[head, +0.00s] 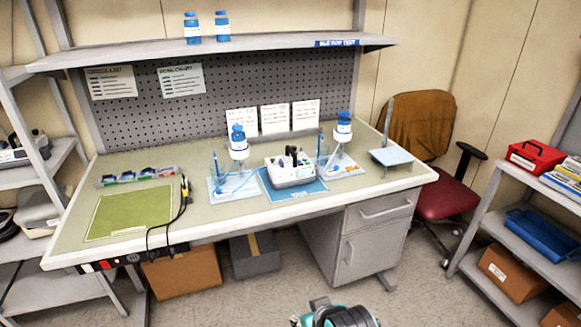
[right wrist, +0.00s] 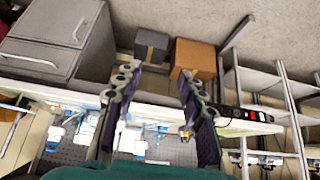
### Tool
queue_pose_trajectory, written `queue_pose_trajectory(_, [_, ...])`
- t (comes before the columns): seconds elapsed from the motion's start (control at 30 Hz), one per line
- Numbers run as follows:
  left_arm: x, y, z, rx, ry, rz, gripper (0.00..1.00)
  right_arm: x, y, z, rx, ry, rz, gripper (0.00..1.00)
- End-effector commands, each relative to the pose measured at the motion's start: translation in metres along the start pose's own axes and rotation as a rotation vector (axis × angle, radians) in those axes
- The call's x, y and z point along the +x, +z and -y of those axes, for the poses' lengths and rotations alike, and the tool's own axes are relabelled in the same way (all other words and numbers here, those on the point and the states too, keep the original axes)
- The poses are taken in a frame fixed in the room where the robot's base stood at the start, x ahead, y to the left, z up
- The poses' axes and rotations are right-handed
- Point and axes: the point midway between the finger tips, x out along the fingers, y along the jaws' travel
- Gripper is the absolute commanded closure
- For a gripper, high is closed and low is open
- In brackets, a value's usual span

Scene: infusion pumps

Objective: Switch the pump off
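The white pump-like unit (head: 293,171), with dark parts on top, sits on a blue mat (head: 311,188) in the middle of the workbench. Its switch is too small to make out. A stand with a blue bottle (head: 238,141) is to its left and another blue bottle (head: 343,127) is to its right. My right gripper (right wrist: 156,74) shows in the right wrist view with its two fingers spread and nothing between them. It is apart from the bench, and that view is tilted upside down. My left gripper is not in view.
The workbench (head: 205,236) holds a green mat (head: 130,212), a black cable (head: 182,205) and a small scale-like plate (head: 391,156). A red chair (head: 446,198) stands at the right. A drawer unit (head: 362,235) and boxes are under the bench. Side shelves flank it.

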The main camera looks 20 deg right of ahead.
Motion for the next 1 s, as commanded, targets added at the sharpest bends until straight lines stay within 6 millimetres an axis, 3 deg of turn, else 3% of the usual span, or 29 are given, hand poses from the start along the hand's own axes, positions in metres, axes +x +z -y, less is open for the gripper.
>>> queue_pose_trajectory(0.3, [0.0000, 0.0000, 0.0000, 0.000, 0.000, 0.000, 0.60, 0.0000, 0.0000, 0.0000, 0.000, 0.000, 0.000, 0.60])
queue_pose_trajectory(0.47, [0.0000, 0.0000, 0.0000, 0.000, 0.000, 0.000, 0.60, 0.0000, 0.0000, 0.0000, 0.000, 0.000, 0.000, 1.00])
queue_pose_trajectory(1.0, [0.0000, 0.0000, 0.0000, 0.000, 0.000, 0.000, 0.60, 0.0000, 0.0000, 0.0000, 0.000, 0.000, 0.000, 1.00])
